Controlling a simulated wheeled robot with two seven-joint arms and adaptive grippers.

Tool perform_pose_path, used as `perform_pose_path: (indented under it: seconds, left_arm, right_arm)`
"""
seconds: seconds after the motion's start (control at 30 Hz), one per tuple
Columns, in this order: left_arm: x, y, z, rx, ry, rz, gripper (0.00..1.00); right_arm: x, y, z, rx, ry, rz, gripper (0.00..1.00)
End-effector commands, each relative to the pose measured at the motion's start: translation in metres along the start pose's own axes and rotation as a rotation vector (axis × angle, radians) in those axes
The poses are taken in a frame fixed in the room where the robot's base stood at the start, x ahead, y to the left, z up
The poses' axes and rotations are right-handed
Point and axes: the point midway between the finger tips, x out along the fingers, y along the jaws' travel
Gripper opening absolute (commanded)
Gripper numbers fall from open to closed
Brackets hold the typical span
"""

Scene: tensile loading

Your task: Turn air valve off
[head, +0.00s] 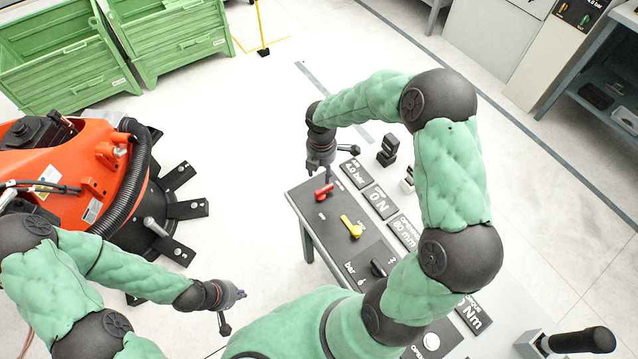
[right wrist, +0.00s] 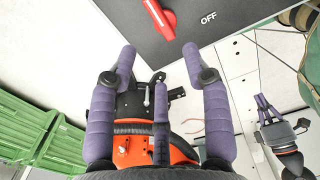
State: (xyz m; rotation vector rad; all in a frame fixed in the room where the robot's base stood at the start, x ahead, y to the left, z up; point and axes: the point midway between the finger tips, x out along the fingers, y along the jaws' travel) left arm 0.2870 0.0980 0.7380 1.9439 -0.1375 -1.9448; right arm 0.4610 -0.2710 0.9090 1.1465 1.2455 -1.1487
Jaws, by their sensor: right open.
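A red valve handle (head: 324,191) sits on the dark panel of the grey bench, near its far left corner. In the right wrist view the red handle (right wrist: 160,17) is at the top edge, partly cut off, with a white OFF label (right wrist: 208,18) to its right. My right gripper (right wrist: 160,55) is open and empty, its fingers apart from the handle in that view. In the head view my right gripper (head: 324,172) is just beyond the handle, at the panel's far edge. My left gripper (head: 240,294) hangs left of the bench, away from the panel; its finger opening is unclear.
A yellow handle (head: 352,228) and a black knob (head: 378,268) share the panel. Labelled plates such as the 0 N plate (head: 380,201) line its right side. An orange machine (head: 75,165) stands left, with green crates (head: 60,70) behind. Floor between machine and bench is clear.

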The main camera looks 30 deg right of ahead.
Motion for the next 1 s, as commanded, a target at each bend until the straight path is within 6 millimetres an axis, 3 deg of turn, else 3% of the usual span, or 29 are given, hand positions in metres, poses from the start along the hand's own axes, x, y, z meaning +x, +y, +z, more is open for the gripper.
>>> perform_pose_path:
  seconds: [0.5,0.7,1.0]
  left_arm:
    - [0.022,-0.008,-0.001,0.0,-0.001,0.0,0.0]
    - [0.025,-0.009,-0.001,0.0,-0.001,0.0,0.0]
    - [0.025,-0.009,-0.001,0.0,-0.001,0.0,0.0]
  right_arm:
    - [0.086,-0.001,-0.001,0.004,0.003,-0.002,0.49]
    - [0.099,0.0,-0.001,0.004,0.002,0.0,0.49]
    - [0.101,0.0,-0.001,0.005,0.003,0.0,0.49]
